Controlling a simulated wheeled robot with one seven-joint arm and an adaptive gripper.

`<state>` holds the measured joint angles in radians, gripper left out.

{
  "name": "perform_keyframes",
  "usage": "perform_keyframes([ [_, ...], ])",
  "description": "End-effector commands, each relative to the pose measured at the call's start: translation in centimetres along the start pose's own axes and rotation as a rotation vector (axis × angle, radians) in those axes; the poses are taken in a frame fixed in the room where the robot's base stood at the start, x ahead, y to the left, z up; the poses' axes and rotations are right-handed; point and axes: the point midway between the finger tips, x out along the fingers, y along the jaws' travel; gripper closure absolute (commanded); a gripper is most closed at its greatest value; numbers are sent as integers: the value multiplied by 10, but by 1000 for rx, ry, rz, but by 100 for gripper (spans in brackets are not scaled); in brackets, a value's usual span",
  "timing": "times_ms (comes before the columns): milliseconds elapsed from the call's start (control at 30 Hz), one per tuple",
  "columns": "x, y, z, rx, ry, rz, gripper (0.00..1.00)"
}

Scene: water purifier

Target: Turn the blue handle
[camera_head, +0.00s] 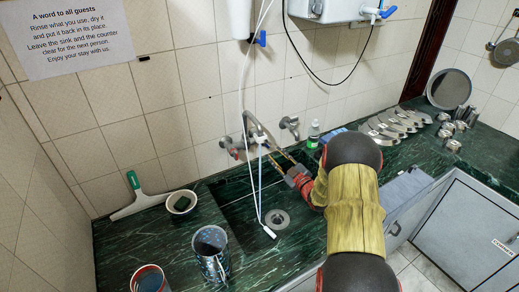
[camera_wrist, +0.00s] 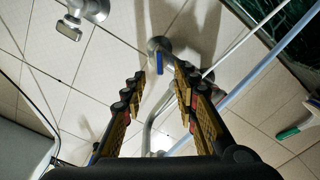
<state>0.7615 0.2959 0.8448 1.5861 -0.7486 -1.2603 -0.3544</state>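A small blue handle (camera_wrist: 159,63) sits on the wall faucet (camera_wrist: 163,110) just below its round wall flange in the wrist view. The same faucet (camera_head: 258,130) shows in the head view above the sink; its blue handle is hard to make out there. My gripper (camera_wrist: 160,72) is open and empty, with its two fingers on either side of the blue handle in the picture, and no contact can be seen. In the head view my gripper (camera_head: 270,172) points at the faucet from the right. Other blue handles are on a hanging tap (camera_head: 261,38) and beside the wall unit (camera_head: 387,12).
A bare metal valve (camera_head: 290,124) sticks out of the wall right of the faucet. White tubes (camera_head: 258,195) hang over the sink (camera_head: 230,200). A bottle (camera_head: 313,136) and dishes (camera_head: 390,125) stand right.

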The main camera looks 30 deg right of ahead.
Motion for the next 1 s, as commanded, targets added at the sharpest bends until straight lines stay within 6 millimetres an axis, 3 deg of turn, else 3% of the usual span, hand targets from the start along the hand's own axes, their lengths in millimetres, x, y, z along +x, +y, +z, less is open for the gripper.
perform_keyframes([
  [300, 49, -1, 0, -1, 1, -1, 70],
  [500, 68, -1, -1, 0, 0, -1, 70],
  [833, 71, 0, -1, 1, -2, 0, 70],
  [1000, 71, 0, -1, 1, -2, 0, 80],
])
